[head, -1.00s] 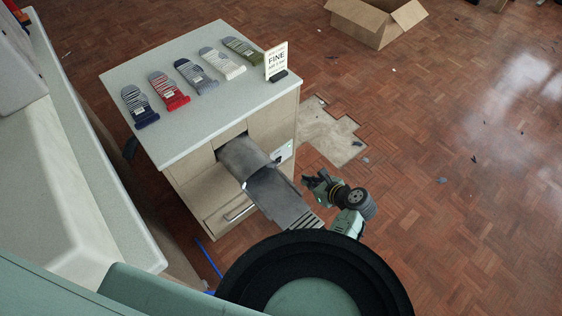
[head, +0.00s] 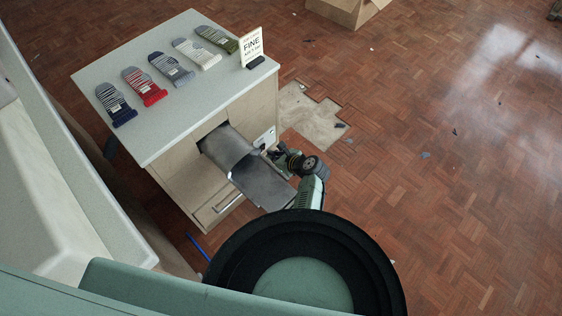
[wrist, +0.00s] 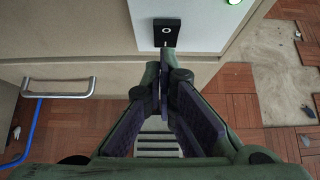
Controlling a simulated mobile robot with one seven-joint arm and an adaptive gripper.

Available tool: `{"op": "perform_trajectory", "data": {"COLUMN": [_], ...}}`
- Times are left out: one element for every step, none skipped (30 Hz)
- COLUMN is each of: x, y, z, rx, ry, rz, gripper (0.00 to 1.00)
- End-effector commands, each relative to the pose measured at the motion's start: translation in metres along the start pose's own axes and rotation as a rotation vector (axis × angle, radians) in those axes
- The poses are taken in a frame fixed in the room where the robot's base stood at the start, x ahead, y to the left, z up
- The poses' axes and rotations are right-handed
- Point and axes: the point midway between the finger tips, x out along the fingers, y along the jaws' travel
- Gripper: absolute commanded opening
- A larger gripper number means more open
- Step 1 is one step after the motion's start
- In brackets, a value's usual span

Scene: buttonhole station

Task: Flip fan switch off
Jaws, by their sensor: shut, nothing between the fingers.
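The fan switch is a small black rocker (wrist: 167,32) with a white ring mark, on a pale plate (wrist: 207,22) on the cabinet's front. The plate also shows in the head view (head: 264,138), where the rocker is too small to make out. My gripper (wrist: 166,58) is shut and empty. Its fingertips lie just below the rocker in the wrist view; I cannot tell whether they touch it. In the head view my gripper (head: 273,152) is close in front of the plate.
A grey metal chute (head: 262,185) sticks out of the cabinet (head: 170,168) beside my arm. A drawer handle (wrist: 57,88) is at left in the wrist view. Several socks and a sign (head: 252,47) are on the cabinet top. The floor to the right is mostly clear.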

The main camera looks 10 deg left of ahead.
Motion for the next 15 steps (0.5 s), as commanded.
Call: {"op": "perform_trajectory", "data": {"x": [0.0038,0.0056,0.0076,0.0088,0.0098,0.0108,0.0113,0.0116,0.0118,0.0118,0.0118,0.0117,0.0117,0.0116,0.0116], "y": [0.0006,0.0005,0.0004,0.0004,0.0005,0.0006,0.0007,0.0008,0.0008,0.0008,0.0008,0.0008,0.0007,0.0007,0.0007], "z": [0.0043,0.0060,0.0080,0.0091,0.0098,0.0105,0.0108,0.0110,0.0111,0.0111,0.0110,0.0110,0.0110,0.0110,0.0109], "rx": [-0.001,0.000,0.000,0.000,0.000,0.000,0.000,0.001,0.001,0.001,0.001,0.001,0.001,0.001,0.001], "ry": [0.001,0.001,0.001,0.001,0.001,0.001,0.001,0.001,0.001,0.001,0.001,0.001,0.001,0.001,0.001], "rz": [0.002,0.002,0.002,0.002,0.001,0.001,0.001,0.001,0.001,0.001,0.001,0.001,0.001,0.001,0.001], "gripper": [0.00,0.00,0.00,0.00,0.00,0.00,0.00,0.00,0.00,0.00,0.00,0.00,0.00,0.00,0.00]}}
